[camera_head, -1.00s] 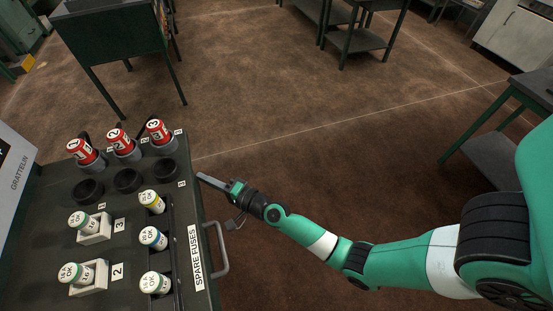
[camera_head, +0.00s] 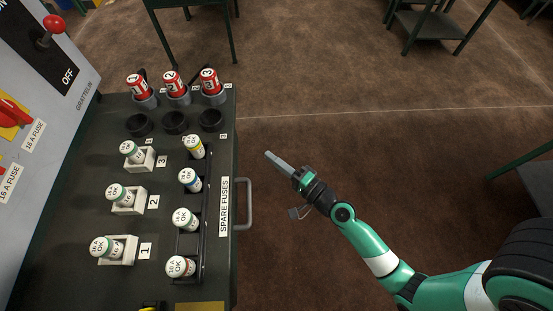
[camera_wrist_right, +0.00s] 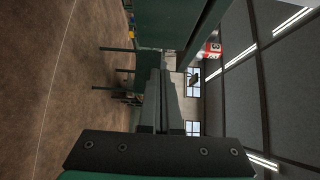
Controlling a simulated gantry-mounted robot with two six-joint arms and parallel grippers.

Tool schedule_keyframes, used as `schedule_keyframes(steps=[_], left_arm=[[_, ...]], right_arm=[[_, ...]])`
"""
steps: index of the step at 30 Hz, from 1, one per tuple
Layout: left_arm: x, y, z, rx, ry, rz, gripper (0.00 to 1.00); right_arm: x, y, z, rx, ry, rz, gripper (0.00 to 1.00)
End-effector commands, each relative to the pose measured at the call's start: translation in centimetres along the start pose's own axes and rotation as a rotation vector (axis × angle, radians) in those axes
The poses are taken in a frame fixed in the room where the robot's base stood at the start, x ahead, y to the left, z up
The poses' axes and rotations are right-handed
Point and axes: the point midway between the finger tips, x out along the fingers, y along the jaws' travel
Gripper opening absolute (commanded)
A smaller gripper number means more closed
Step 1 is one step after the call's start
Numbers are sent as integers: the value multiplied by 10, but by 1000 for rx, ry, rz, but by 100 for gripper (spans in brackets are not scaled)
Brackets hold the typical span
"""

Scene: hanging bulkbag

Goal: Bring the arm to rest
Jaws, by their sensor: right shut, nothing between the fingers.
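My right arm (camera_head: 375,250) comes in from the lower right of the head view, green with white and black bands. Its right gripper (camera_head: 268,155) is shut and empty, held over the brown floor to the right of the spare fuses bench. The gripper is apart from the bench and its handle. In the right wrist view the two fingers (camera_wrist_right: 162,85) lie side by side with nothing between them, pointing out into the room. My left gripper is not in view.
The dark bench (camera_head: 85,215) holds white fuse holders (camera_head: 125,252), a fuse rack (camera_head: 204,225), red cans (camera_head: 172,84) in black cups and a metal handle (camera_head: 245,204) on its right side. A grey panel (camera_head: 45,120) stands at left. Open floor (camera_head: 330,110) lies beyond my gripper.

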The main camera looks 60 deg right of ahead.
Motion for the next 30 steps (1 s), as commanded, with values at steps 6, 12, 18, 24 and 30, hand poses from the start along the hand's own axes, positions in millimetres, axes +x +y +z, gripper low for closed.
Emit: schedule_keyframes(steps=[6, 12, 18, 24, 30], left_arm=[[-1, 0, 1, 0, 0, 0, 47], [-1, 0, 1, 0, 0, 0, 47], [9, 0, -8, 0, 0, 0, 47], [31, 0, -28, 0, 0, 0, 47], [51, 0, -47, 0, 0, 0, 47]], right_arm=[[-7, -1, 0, -1, 0, -1, 0], [-6, -1, 0, -1, 0, -1, 0], [4, -27, 10, -8, -28, -33, 0], [53, -163, 38, -69, -105, -267, 0], [70, -337, 85, -272, -160, -564, 0]])
